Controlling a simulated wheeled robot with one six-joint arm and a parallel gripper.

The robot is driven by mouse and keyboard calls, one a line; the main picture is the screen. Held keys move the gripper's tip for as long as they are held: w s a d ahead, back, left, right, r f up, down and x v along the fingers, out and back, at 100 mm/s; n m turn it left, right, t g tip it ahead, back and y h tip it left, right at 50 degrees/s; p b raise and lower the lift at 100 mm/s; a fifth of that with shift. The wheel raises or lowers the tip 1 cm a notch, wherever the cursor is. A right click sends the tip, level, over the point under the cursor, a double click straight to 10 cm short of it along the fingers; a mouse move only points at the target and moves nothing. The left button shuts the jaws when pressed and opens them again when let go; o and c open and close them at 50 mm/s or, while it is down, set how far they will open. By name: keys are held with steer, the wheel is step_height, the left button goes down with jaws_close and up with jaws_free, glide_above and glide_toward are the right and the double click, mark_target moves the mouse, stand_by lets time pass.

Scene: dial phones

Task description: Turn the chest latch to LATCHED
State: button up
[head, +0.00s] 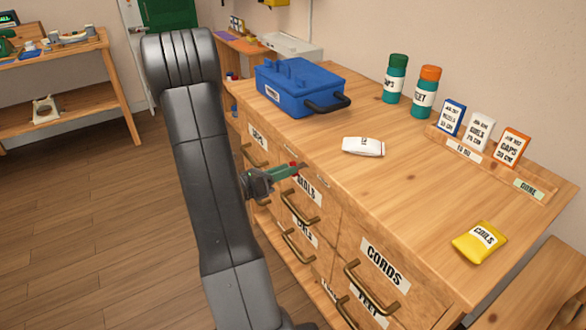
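The wooden chest of drawers (410,195) fills the right side of the head view, with labelled drawers and brass handles on its front. My gripper (286,173) is at the chest's front, near the top edge, above the middle drawer column. Green and red parts show at its tip; I cannot tell whether they are its fingers or something it touches. The latch cannot be made out; it may be hidden behind my gripper. Whether my gripper is open or shut is unclear.
On the chest top are a blue toolbox (297,88), two teal bottles (395,80) (424,95), a white packet (362,147), a yellow packet (478,241) and a card rack (500,166). Drawer handles (372,287) stick out in front. Open floor (90,220) lies left.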

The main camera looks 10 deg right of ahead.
mark_target(299, 167)
steer(key=shift+x, duration=1.6)
jaws_close()
